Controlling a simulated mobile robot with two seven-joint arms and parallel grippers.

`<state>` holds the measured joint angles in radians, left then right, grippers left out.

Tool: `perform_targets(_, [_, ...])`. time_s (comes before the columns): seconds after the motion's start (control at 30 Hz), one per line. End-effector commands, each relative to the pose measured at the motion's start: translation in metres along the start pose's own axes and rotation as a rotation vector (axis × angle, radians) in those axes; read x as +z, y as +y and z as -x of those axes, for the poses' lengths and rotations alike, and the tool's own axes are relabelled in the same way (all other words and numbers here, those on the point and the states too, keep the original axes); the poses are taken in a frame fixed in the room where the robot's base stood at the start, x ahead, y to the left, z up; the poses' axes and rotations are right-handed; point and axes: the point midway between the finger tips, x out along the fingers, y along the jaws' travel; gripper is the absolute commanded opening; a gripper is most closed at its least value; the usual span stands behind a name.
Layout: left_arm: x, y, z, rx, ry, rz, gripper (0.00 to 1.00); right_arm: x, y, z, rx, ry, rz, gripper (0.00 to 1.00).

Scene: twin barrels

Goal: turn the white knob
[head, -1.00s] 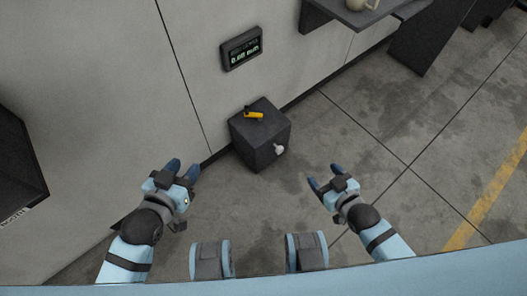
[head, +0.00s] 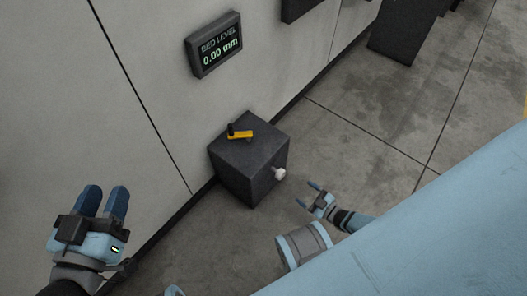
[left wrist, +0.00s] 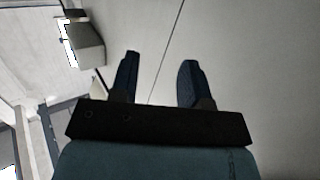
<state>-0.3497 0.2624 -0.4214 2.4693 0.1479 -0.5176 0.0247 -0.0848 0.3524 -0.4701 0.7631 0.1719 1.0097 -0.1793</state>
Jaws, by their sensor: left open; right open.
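The white knob (head: 279,173) sticks out from the right-hand side face of a dark box (head: 247,160) that stands on the floor against the wall. A yellow lever (head: 240,134) with a black end lies on top of the box. My right gripper (head: 306,192) is open and empty, a little right of and below the knob in the head view, apart from it. My left gripper (head: 104,200) is open and empty, well to the left of the box. The left wrist view shows its two fingers (left wrist: 158,75) apart, with the pale wall beyond. The knob does not show there.
A display (head: 213,44) on the wall above the box reads "BED LEVEL 0.00 mm". A dark block (head: 405,30) stands along the wall at the upper right. The concrete floor (head: 350,140) right of the box is clear.

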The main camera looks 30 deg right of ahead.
Motion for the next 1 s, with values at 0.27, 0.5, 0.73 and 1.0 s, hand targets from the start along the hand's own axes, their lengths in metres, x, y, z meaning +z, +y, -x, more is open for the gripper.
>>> perform_targets(0.27, [0.001, -0.002, -0.001, 0.002, 0.022, -0.033, 0.43, 0.006, 0.001, -0.021, 0.004, 0.01, 0.008, 0.72])
perform_targets(0.5, [0.001, -0.009, -0.005, -0.002, 0.065, -0.111, 0.43, 0.007, 0.0, -0.073, 0.004, 0.009, 0.007, 0.72])
perform_targets(0.73, [-0.001, -0.015, -0.007, -0.007, 0.104, -0.188, 0.43, 0.007, 0.001, -0.114, 0.003, 0.007, 0.008, 0.72])
perform_targets(1.0, [-0.005, -0.017, -0.009, -0.012, 0.129, -0.226, 0.43, 0.005, 0.001, -0.133, 0.002, 0.005, 0.007, 0.72])
